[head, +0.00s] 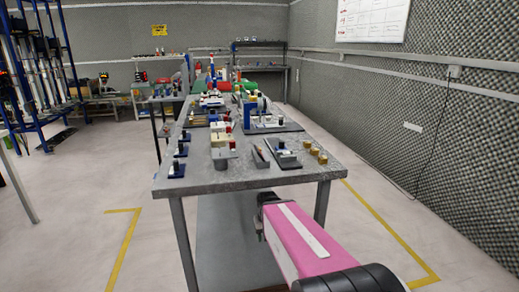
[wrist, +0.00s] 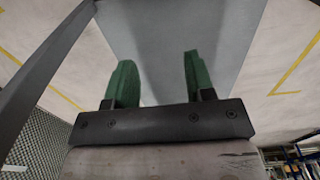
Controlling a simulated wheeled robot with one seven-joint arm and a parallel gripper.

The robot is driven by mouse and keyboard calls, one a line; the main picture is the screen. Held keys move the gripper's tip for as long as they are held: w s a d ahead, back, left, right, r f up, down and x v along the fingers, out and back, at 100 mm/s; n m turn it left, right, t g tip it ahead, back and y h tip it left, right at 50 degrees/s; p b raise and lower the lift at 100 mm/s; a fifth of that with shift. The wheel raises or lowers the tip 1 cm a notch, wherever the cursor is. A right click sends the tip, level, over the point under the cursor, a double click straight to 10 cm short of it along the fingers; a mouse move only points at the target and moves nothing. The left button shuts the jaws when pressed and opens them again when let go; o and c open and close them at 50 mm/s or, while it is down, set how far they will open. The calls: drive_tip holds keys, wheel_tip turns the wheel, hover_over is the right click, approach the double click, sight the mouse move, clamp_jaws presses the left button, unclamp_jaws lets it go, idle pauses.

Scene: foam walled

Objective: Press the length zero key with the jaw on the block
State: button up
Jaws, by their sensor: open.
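The grey work table (head: 240,178) carries several small devices; they are too small to tell which one has the length zero key. A grey block-like device with a red part (head: 222,152) stands near the front edge. To its right a dark base (head: 287,160) holds a pale device with a dark upright part. No key, jaw or block can be made out for sure. My gripper (head: 262,222) is in front of the table's near edge, below its top and apart from the devices. In the wrist view my gripper (wrist: 159,62) shows two green fingers spread wide with nothing between them.
Several brass-coloured cylinders (head: 315,153) stand at the table's right edge. Small blue stands (head: 178,160) line its left edge. A foam wall (head: 440,130) runs along the right. Blue racks (head: 40,60) stand far left. The floor beside the table is clear, with yellow lines.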

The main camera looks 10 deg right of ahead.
clamp_jaws()
idle(1.5)
